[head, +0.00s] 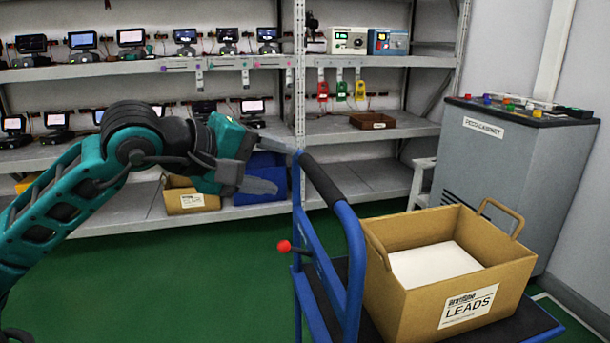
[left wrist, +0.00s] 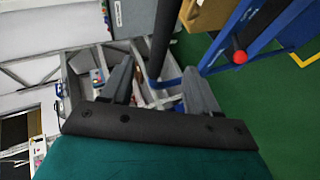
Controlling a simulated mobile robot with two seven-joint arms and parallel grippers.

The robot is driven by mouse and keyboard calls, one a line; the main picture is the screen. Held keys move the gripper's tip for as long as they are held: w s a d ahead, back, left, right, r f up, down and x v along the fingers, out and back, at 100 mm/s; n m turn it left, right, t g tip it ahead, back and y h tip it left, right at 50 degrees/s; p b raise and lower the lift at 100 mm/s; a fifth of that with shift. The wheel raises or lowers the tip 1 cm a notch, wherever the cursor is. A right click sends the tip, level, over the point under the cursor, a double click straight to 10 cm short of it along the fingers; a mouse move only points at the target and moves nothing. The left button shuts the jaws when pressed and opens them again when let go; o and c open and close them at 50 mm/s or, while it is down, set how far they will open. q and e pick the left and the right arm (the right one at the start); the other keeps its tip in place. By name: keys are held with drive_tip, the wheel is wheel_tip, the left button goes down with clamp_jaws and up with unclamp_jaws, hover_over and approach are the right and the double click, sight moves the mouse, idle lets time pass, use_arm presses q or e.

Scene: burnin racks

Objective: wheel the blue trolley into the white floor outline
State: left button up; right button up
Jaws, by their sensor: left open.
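The blue trolley (head: 352,260) stands at the lower middle right of the head view, with a black grip on its push handle (head: 322,180) and a red knob (head: 284,246) on its side. A cardboard box labelled LEADS (head: 455,312) sits on its dark deck. My left gripper (head: 279,166) is open and empty just left of the handle's upper end. In the left wrist view, the black handle bar (left wrist: 162,35) shows between the two open fingers (left wrist: 157,78); contact cannot be told. A white floor line (head: 568,312) shows at the lower right, partly hidden by the trolley. My right gripper is out of view.
Shelving (head: 120,68) with several small screens lines the back wall. A grey cabinet (head: 505,165) stands behind the trolley at the right. A box (head: 190,200) and a blue bin (head: 262,172) sit on the low shelf. The green floor (head: 190,285) at left is clear.

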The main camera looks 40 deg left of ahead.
sight(312, 177)
use_arm(q)
drive_tip(key=p+x, duration=0.1)
drive_tip(key=x, duration=0.4)
drive_tip(key=shift+a+r, duration=0.1)
drive_tip(key=shift+p+x, duration=0.4)
drive_tip(key=shift+x, duration=1.4)
drive_tip(key=c, duration=1.1)
drive_tip(key=o, duration=1.1)
drive_tip(key=shift+s, duration=0.15)
